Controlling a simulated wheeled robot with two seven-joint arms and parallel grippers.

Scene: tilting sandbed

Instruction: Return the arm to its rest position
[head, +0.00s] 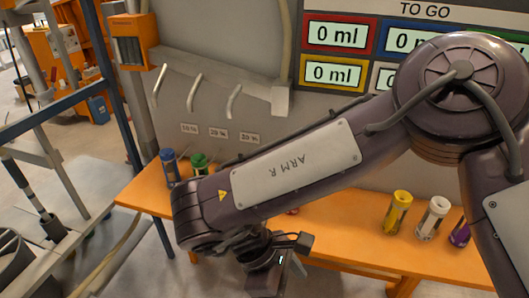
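My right arm (295,163), marked "ARM R", comes in from the right and reaches across the picture in front of the orange bench. Its wrist end bends down at the lower middle. My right gripper (266,278) hangs there, dark and partly cut off by the bottom edge. Its fingers cannot be made out, so I cannot tell whether it is open or holds anything. My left arm and gripper are not in view.
The orange bench (345,238) bears blue (168,162), green (199,163), yellow (397,212), white (433,217) and purple (460,233) containers. Behind stands a "TO GO" board (423,10) with 0 ml readings. Three spouts (194,92) jut from the wall. A blue frame (52,107) stands left.

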